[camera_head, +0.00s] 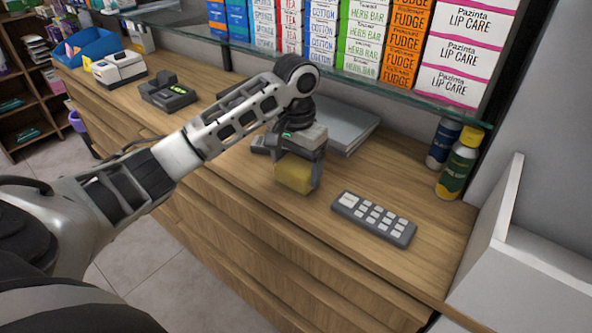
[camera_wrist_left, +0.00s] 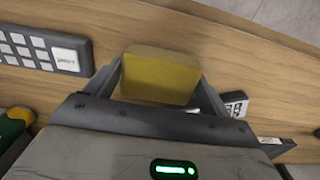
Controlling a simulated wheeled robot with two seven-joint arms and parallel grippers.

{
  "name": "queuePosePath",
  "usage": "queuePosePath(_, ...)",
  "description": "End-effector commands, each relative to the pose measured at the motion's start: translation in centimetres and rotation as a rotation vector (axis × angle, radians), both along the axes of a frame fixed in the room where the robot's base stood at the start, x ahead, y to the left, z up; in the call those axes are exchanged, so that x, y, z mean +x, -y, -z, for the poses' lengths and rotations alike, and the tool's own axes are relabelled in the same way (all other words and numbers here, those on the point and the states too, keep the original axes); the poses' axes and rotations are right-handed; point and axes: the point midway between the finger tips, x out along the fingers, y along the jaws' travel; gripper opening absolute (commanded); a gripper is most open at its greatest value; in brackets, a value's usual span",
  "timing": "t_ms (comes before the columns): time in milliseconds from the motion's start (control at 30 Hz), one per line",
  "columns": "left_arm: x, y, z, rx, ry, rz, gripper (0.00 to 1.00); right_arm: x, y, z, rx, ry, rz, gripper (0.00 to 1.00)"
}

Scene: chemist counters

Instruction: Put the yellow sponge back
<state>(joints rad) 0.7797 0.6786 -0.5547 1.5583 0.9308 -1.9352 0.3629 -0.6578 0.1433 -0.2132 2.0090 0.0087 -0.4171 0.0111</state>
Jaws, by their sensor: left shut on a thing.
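The yellow sponge (camera_head: 294,174) is a small block at the wooden counter's front half, left of the grey keypad. My left gripper (camera_head: 300,165) is above the counter and shut on the sponge. In the left wrist view the sponge (camera_wrist_left: 160,75) sits between the two fingers of the gripper (camera_wrist_left: 160,82). I cannot tell whether the sponge touches the counter. My right gripper is not in view.
The grey keypad (camera_head: 374,218) lies right of the sponge. A grey flat case (camera_head: 343,124) lies behind the gripper. Two bottles, one yellow-capped (camera_head: 459,163), stand at the back right. A glass shelf with boxes (camera_head: 455,88) overhangs the rear. A card terminal (camera_head: 167,93) is at left.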

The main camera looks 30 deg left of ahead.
Motion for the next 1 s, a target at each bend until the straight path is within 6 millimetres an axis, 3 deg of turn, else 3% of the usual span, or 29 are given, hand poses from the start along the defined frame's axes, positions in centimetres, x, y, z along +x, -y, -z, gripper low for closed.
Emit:
queuePosePath(100, 0.0, 0.0, 1.1, 0.001, 0.001, -0.001, 0.63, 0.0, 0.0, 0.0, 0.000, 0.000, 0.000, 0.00)
queuePosePath(267, 0.0, 0.0, 1.1, 0.000, 0.002, -0.001, 0.63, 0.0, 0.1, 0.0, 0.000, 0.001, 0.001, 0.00)
queuePosePath(300, 0.0, 0.0, 1.2, 0.000, 0.001, -0.001, 0.90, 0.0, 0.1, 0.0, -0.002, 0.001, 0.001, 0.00)
queuePosePath(333, 0.0, 0.0, 1.2, 0.000, 0.001, 0.000, 0.98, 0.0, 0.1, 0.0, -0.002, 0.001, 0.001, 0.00)
queuePosePath(367, 0.0, 0.0, 1.2, 0.000, 0.001, 0.000, 1.00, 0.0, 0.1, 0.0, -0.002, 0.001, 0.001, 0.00)
queuePosePath(633, 0.0, 0.0, 0.7, 0.000, 0.002, 0.000, 1.00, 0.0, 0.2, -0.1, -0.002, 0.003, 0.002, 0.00)
queuePosePath(767, 0.1, 0.1, -1.0, 0.000, 0.005, 0.001, 1.00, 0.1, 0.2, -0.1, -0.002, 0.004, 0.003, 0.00)
queuePosePath(1000, 0.1, -0.1, -6.6, 0.003, 0.006, -0.001, 1.00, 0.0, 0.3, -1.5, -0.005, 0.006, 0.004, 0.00)
